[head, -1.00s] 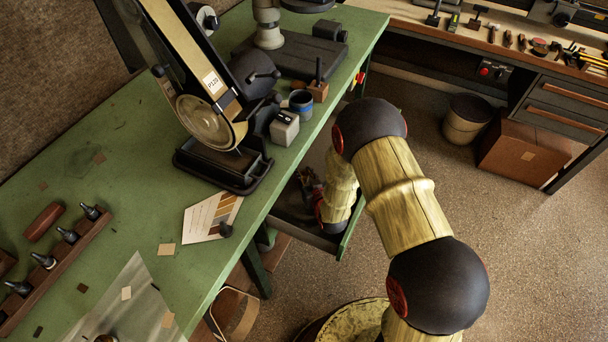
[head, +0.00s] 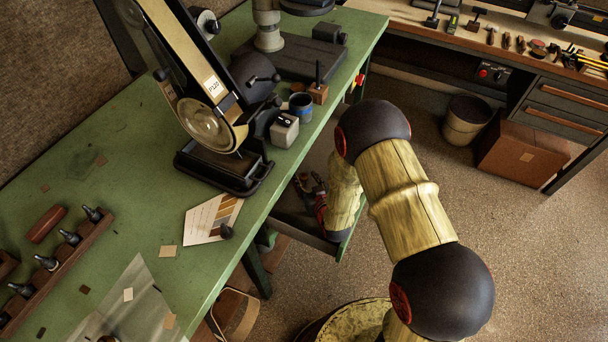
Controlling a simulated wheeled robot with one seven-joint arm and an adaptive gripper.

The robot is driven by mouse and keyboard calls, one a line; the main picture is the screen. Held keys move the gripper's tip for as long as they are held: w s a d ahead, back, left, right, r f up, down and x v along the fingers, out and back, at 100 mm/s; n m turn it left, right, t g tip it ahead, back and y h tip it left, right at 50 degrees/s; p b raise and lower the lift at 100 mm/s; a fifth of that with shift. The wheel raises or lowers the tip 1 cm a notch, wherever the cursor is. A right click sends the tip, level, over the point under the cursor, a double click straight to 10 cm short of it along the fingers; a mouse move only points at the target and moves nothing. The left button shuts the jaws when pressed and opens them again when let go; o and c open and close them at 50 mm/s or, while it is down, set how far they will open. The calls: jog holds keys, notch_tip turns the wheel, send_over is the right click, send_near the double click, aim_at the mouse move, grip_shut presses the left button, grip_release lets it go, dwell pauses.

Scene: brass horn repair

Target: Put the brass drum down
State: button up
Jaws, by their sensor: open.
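My gripper (head: 309,184) shows only in part, low beside the front edge of the green bench, over an open drawer (head: 294,212). It is open. My forearm and wrist cover much of it and part of the drawer's inside. I cannot make out the brass drum for certain. Whether it lies in the drawer behind my arm cannot be told.
The green bench (head: 130,190) carries a belt sander (head: 207,125), a blue cup (head: 301,105), a small grey block (head: 284,130) and a rack of dark fittings (head: 48,270). A bin (head: 467,120) and a cardboard box (head: 523,143) stand at right. Floor right of my arm is clear.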

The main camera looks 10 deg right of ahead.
jog(key=p+v, duration=0.1)
jog(key=v, duration=0.4)
jog(key=shift+w+f, duration=0.1)
dwell(0.3)
